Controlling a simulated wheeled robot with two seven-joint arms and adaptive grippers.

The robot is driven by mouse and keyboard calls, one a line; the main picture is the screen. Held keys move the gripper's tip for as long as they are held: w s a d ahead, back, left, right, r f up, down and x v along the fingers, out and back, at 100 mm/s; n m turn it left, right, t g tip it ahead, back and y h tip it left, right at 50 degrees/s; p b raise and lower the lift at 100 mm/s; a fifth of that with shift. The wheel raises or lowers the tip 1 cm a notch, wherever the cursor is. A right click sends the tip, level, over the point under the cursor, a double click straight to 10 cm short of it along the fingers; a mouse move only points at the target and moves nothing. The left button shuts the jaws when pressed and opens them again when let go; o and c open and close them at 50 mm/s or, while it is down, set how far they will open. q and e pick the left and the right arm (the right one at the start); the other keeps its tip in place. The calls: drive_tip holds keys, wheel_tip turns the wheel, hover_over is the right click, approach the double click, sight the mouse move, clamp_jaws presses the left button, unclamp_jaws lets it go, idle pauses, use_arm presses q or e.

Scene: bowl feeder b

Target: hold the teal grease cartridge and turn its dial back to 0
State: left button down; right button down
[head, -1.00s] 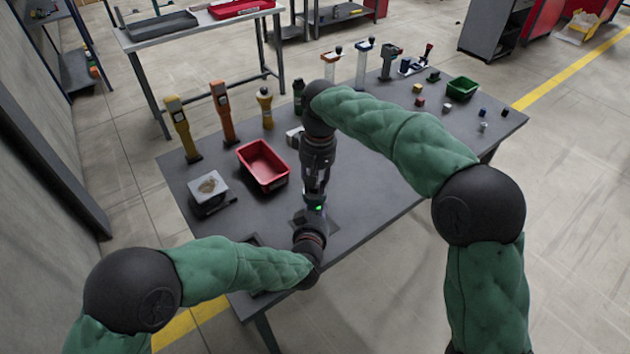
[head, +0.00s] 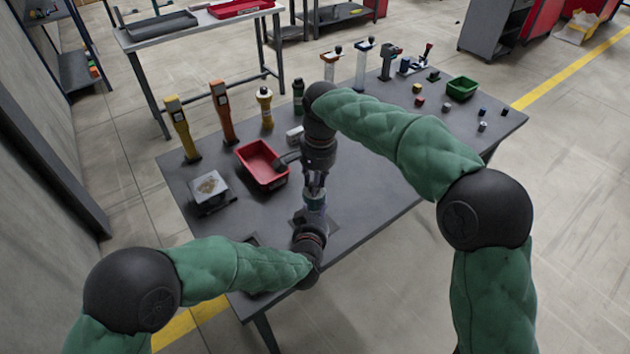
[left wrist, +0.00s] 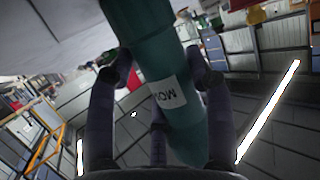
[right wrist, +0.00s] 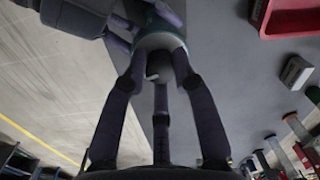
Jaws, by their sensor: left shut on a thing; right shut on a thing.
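The teal grease cartridge (left wrist: 175,85) stands out in the left wrist view, with a white label marked in dark letters. My left gripper (left wrist: 160,78) is shut around its body. In the head view the cartridge (head: 315,201) is upright between my two grippers, small and partly covered. My right gripper (right wrist: 158,75) is above it, pointing down, its fingers shut on the cartridge's top end. In the head view my right gripper (head: 315,184) meets the cartridge top, and my left gripper (head: 312,228) is below. The dial's marks cannot be read.
A red bin (head: 262,164) lies left of my right gripper on the dark table (head: 385,185). A grey block with a plate (head: 208,190) is further left. Several upright tools stand along the back edge. Small blocks and a green bin (head: 462,88) are at the right.

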use_arm(q)
drive_tip(key=shift+f, duration=0.15)
use_arm(e)
drive_tip(key=shift+m, duration=1.1)
drive_tip(key=c, duration=1)
unclamp_jaws()
use_arm(q)
drive_tip(key=shift+s, duration=0.1)
use_arm(e)
drive_tip(key=r, duration=1.2)
drive_tip(key=shift+s+d, duration=0.1)
drive_tip(key=shift+d, duration=0.3)
use_arm(q)
drive_tip(key=shift+c, duration=2.1)
unclamp_jaws()
